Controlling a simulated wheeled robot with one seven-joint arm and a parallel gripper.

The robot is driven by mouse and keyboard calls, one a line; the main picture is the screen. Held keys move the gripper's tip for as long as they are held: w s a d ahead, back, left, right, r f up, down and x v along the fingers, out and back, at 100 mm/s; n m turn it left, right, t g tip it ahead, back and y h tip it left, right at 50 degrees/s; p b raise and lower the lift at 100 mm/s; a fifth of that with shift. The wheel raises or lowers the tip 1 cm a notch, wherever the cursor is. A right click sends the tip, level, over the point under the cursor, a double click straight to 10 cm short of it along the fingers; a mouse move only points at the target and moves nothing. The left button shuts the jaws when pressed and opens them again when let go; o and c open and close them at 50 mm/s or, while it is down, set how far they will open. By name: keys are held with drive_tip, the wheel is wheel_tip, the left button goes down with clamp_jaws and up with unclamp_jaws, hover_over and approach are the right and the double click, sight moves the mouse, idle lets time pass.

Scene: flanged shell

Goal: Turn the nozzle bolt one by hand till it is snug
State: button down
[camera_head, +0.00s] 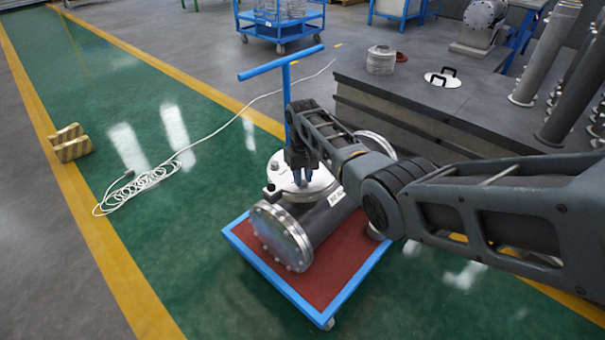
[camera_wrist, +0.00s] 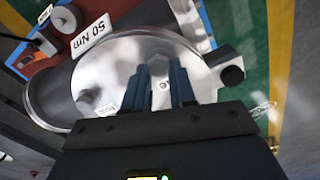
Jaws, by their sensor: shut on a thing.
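The flanged shell (camera_head: 325,222) is a grey metal vessel lying on a cart, with a bolted round end flange (camera_head: 280,237) facing the front. On top of it is a pale round nozzle cover (camera_head: 285,181). My gripper (camera_head: 303,183) points down at this cover. In the wrist view its two blue fingers (camera_wrist: 162,85) stand over the shiny disc, shut on a small bolt (camera_wrist: 163,86) that is mostly hidden between them. How far the bolt is seated cannot be told. A white label reading "50 Nm" (camera_wrist: 91,35) is on the shell.
The cart has a blue frame (camera_head: 268,278), a red deck (camera_head: 325,285) and an upright blue handle (camera_head: 281,63) close behind my gripper. A grey bench (camera_head: 400,110) stands behind to the right. A white cable (camera_head: 150,184) lies coiled on the green floor at left.

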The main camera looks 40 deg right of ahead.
sight(303, 181)
drive_tip(key=shift+w+r+m, duration=0.1)
drive_tip(key=shift+r+m, duration=0.05)
drive_tip(key=shift+m, duration=0.95)
drive_tip(key=c, duration=1.2)
unclamp_jaws()
drive_tip(key=shift+r, duration=0.1)
drive_tip(key=shift+o, duration=1.4)
wheel_tip(303, 181, up, 8)
drive_tip(key=p, duration=0.1)
drive_tip(key=shift+f+p, duration=0.25)
drive_tip(key=shift+p, duration=0.05)
